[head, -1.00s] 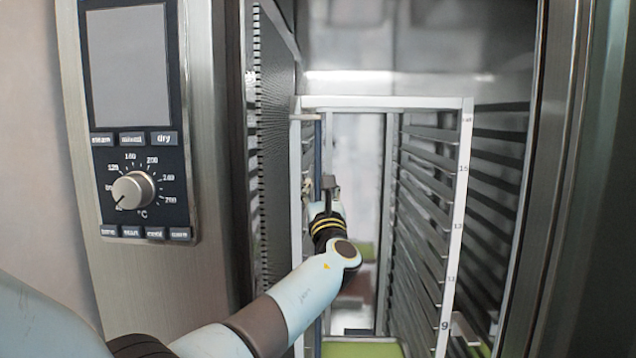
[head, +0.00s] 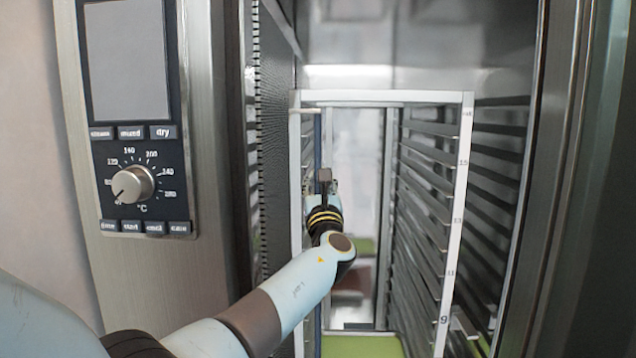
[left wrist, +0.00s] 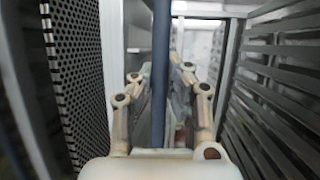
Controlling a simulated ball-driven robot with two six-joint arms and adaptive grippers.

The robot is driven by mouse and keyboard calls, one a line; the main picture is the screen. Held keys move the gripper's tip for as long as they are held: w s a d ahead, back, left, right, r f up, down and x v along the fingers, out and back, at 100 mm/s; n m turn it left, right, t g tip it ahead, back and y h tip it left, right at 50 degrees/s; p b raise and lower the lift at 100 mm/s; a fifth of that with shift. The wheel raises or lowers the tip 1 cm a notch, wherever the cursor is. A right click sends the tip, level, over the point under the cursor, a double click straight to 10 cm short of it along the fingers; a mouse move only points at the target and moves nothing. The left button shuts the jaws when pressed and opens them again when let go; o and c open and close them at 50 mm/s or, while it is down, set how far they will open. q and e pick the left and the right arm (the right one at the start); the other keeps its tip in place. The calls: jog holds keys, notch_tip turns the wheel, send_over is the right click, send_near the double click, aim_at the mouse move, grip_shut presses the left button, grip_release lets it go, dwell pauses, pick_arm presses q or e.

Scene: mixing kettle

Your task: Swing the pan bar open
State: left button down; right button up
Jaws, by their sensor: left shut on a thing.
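The pan bar is a dark blue upright bar (head: 317,140) at the left front of the tall rack in the head view. In the left wrist view the bar (left wrist: 161,75) runs vertically between my fingers. My left gripper (head: 322,182) is shut on the bar, with its fingers (left wrist: 158,85) on either side of it. My right gripper is not in view.
The metal rack (head: 456,215) with several shelf rails stands inside the steel oven chamber. A perforated wall (head: 278,150) is close on the left. A control panel with a dial (head: 132,184) is further left. A green surface (head: 362,347) lies low inside the rack.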

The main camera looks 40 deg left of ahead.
pick_arm(q)
jog(key=shift+s+d+f+m+t+h+b, duration=0.15)
jog(key=shift+s+m+t+h+b, duration=0.6)
jog(key=shift+m+h+b, duration=1.45)
jog(key=shift+s+d+r+m+t+h+b, duration=0.1)
jog(key=shift+s+d+m+t+h+b, duration=0.3)
jog(key=shift+m+t+h+b, duration=1.85)
jog(key=shift+s+d+f+n+g+h+b, duration=0.1)
jog(key=shift+s+g+h+b, duration=0.85)
jog(key=shift+h, duration=2.7)
jog(key=shift+w+t+b, duration=0.25)
jog(key=shift+t+b, duration=0.15)
jog(key=shift+t, duration=0.05)
jog(key=c, duration=1.6)
grip_release()
jog(key=shift+o, duration=0.2)
